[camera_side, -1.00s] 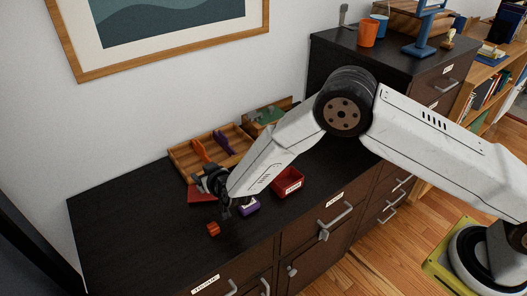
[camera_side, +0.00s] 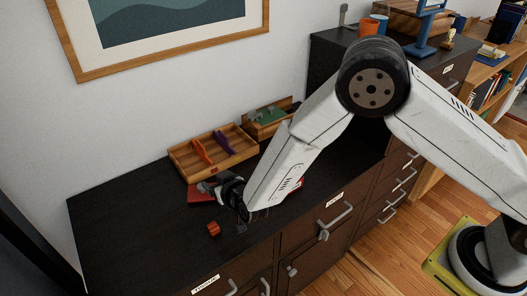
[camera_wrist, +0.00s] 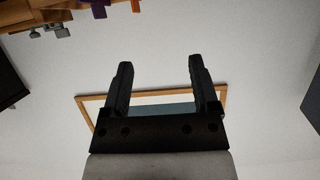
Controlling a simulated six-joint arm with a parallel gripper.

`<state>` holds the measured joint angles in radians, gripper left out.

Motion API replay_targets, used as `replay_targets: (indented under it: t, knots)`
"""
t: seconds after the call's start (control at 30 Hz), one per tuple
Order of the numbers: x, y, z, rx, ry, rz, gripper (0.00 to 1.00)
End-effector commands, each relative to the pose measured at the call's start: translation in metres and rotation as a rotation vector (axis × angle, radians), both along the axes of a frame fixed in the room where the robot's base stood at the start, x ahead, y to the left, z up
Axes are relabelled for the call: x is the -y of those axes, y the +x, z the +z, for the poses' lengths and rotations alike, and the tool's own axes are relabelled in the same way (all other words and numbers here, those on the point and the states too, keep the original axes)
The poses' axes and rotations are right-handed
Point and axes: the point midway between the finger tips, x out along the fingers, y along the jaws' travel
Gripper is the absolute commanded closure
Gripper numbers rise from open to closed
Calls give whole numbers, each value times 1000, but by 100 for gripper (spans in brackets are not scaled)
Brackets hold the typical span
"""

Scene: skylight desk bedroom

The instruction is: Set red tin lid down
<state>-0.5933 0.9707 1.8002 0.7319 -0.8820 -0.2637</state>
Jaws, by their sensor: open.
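A flat red piece (camera_side: 197,194), which looks like the red tin lid, lies on the dark dresser top in front of the wooden tray. My gripper (camera_side: 241,226) is just right of it in the side view, low over the dresser. The wrist view shows the fingers (camera_wrist: 158,85) apart with nothing between them. My forearm covers most of the red tin; a bit of red (camera_side: 299,182) shows beside it. The purple box is hidden behind my arm and gripper.
The wooden tray (camera_side: 177,160) holds an orange and a purple item. A second wooden box with green inside (camera_side: 265,118) stands beside it. A small orange-red block (camera_side: 213,229) sits near the front edge. The left of the dresser top (camera_side: 125,225) is clear.

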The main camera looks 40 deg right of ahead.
Motion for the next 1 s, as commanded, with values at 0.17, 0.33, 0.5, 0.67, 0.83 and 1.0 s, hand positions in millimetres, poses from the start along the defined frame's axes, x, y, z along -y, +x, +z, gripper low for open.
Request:
replay_targets:
  t: [0.17,0.33,0.5,0.67,0.83,1.0]
  knots:
    - [0,0,0,0,0,0,23]
    - [0,0,0,0,0,0,23]
    - [0,0,0,-2,1,1,23]
    - [6,1,6,-24,8,7,23]
    - [25,-1,20,-94,27,26,23]
    - [56,-12,39,-209,49,53,23]
